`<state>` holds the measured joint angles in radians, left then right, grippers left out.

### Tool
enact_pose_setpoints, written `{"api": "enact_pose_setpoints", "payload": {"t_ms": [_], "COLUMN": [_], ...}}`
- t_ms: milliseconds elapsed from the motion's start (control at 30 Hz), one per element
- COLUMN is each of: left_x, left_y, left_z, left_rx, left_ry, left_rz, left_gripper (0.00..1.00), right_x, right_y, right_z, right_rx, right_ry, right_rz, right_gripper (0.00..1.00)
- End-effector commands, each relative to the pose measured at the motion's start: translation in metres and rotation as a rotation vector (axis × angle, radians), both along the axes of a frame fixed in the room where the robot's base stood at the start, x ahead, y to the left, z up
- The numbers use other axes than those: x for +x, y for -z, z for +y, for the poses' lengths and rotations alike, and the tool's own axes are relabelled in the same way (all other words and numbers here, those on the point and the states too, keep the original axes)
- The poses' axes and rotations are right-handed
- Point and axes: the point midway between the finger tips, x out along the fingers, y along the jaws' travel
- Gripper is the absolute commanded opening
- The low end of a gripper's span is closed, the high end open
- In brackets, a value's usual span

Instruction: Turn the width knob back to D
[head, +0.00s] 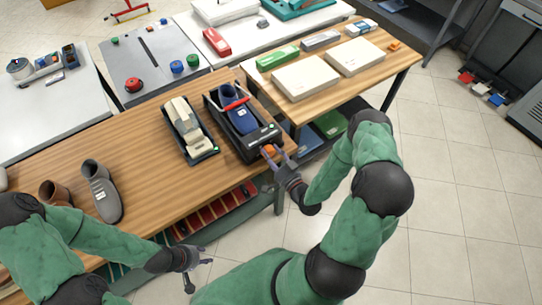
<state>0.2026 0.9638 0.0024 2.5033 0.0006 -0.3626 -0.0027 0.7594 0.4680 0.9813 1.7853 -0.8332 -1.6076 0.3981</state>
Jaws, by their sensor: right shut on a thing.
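A black shoe-stretching machine (261,136) holds a blue shoe (240,119) under a red bar (235,104) near the right end of the wooden bench. An orange knob (268,149) sits at the machine's front edge. My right gripper (275,155) is at the knob, its fingers closed around it. The letters around the knob are too small to read, so I cannot tell its setting. My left gripper (205,262) is low in front of the bench, away from the machine, with its fingers apart and empty.
A second black tray device with a cream-coloured item (188,127) stands just left of the machine. A grey shoe (102,192) and a brown shoe (55,193) are on the bench's left. Another wooden table (320,104) with pale boxes stands behind right.

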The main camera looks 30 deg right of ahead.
Motion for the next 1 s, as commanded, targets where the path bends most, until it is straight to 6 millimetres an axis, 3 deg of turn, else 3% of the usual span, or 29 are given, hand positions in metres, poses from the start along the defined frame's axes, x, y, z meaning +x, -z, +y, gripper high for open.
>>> {"api": "enact_pose_setpoints", "payload": {"t_ms": [600, 1000], "left_x": [0.000, 0.000], "left_y": [0.029, 0.039], "left_z": [0.000, 0.000], "left_rx": [0.000, 0.000], "left_ry": [0.000, 0.000], "left_rz": [0.000, 0.000], "left_gripper": [0.40, 0.40], "right_x": [-0.001, -0.001], "right_y": [0.003, 0.003], "right_z": [0.001, 0.001], "right_rx": [-0.563, -0.779], "right_ry": [-0.002, -0.002], "right_rz": [-0.040, -0.057], "right_gripper": [0.17, 0.17]}}
